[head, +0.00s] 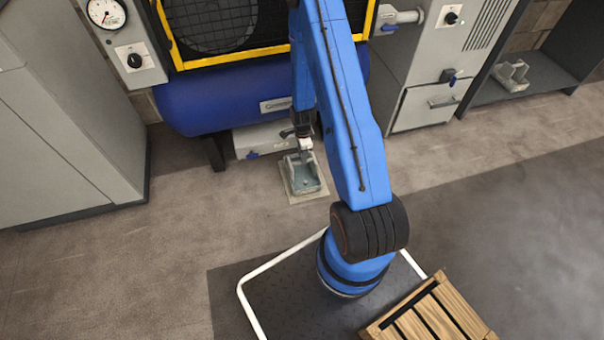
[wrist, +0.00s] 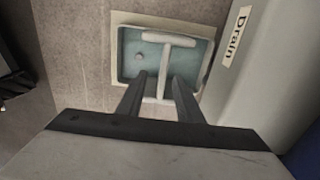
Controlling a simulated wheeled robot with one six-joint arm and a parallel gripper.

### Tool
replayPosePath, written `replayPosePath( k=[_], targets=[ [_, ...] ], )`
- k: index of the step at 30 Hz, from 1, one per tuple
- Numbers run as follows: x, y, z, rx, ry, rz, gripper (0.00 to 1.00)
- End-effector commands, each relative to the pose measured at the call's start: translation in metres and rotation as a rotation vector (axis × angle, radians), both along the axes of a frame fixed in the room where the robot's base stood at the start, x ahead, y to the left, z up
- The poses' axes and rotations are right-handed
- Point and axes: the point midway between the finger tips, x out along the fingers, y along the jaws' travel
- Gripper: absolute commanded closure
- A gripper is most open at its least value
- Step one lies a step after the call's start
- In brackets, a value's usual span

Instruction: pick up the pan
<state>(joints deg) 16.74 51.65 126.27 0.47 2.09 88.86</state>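The pan (head: 306,181) is a small grey-green tray on a pale square on the floor, in front of the blue tank. The wrist view shows its teal inside (wrist: 199,62), with a pale T-shaped handle (wrist: 168,39) and a small round knob. My gripper (head: 304,143) is above the pan, pointing down. In the wrist view my gripper (wrist: 159,74) is open, with one dark finger on each side of the handle's stem. I see no contact, and the height of the fingertips over the handle is hard to tell.
A blue tank (head: 225,97) stands behind the pan. A white box labelled "Drain" (wrist: 240,75) is close beside it. A similar grey pan (head: 511,76) sits on a shelf at right. Grey cabinets flank the tank. A wooden pallet (head: 430,315) is at the front right. Floor at left is clear.

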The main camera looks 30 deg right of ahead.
Motion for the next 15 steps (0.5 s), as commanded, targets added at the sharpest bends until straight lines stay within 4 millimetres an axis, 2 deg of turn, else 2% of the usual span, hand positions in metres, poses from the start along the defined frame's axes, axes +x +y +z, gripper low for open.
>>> replayPosePath(
  k=[4, 15],
  targets=[
    [0.000, 0.000, -0.015, 0.000, 0.001, 0.000, 0.67],
    [0.002, 0.000, -0.031, 0.000, 0.000, 0.000, 0.67]
  ],
)
